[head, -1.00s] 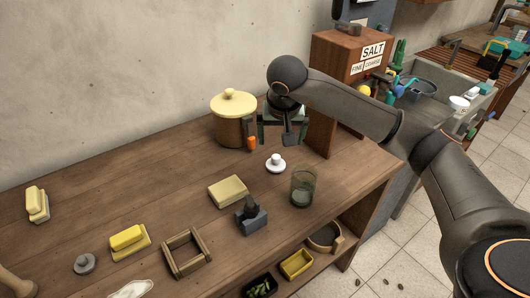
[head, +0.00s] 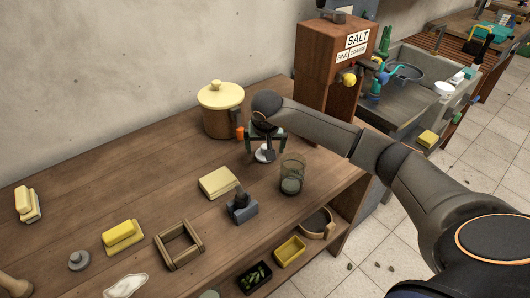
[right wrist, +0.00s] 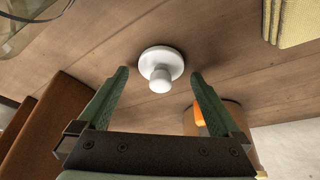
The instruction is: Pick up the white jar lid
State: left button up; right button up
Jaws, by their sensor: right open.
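The white jar lid (head: 262,155) is a small round disc with a knob, lying on the wooden table. It shows whole in the right wrist view (right wrist: 161,64), knob toward the camera. My right gripper (head: 266,146) is over the lid in the head view and partly hides it. In the right wrist view its green fingers (right wrist: 160,75) are open, one on each side of the lid and apart from it. Nothing is held. My left gripper is not in view.
A glass jar (head: 291,175) stands close to the lid on its right. A brown pot (head: 222,122) with a cream lid stands behind, beside an orange item (head: 240,133). A pale yellow block (head: 218,182) lies front left. The wooden salt box (head: 325,75) stands at the back right.

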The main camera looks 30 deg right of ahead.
jog(key=shift+f, duration=0.15)
jog(key=c, duration=1.3)
